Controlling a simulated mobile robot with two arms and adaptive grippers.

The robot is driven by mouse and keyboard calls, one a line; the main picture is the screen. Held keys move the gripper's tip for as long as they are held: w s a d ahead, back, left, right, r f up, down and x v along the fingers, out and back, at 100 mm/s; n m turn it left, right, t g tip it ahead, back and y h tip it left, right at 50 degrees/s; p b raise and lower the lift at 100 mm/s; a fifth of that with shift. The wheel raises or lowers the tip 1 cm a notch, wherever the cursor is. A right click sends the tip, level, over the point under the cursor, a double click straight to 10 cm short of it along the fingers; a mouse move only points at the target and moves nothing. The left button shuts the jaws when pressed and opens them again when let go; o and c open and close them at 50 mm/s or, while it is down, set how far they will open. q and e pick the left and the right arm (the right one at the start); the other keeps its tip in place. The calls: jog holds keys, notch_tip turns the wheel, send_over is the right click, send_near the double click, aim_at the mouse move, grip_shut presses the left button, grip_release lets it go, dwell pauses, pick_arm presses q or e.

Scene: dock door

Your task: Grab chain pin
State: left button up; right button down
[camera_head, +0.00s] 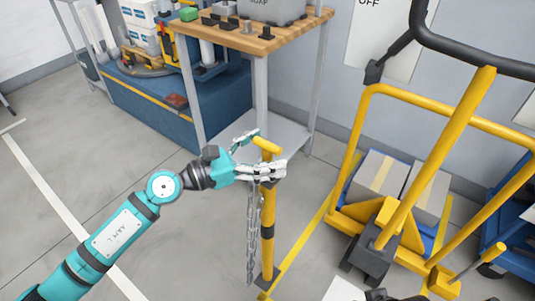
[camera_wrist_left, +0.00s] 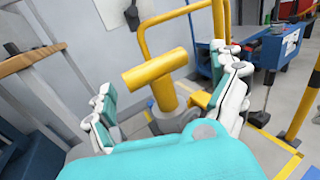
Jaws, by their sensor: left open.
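The chain pin (camera_head: 267,145) has a yellow T-shaped handle and sits at the top of a yellow post (camera_head: 267,215). In the left wrist view the pin's handle (camera_wrist_left: 156,70) stands between my spread fingers. A grey chain (camera_head: 252,245) hangs down beside the post. My left gripper (camera_head: 270,152) is open, with its white and teal fingers on either side of the pin; it also shows in the left wrist view (camera_wrist_left: 168,92). Whether any finger touches the pin I cannot tell. The fingers hide part of the post's top. My right gripper is not in view.
A wooden-topped bench (camera_head: 240,38) with grey legs stands behind the post. A yellow trolley (camera_head: 358,120) carrying cartons (camera_head: 378,176) stands to the right. A blue platform (camera_head: 150,92) is at the back left. The floor at left is clear.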

pick_arm(q)
jog(key=shift+w+d, duration=0.2)
jog(key=shift+d, duration=0.2)
jog(key=shift+c, duration=0.2)
grip_shut()
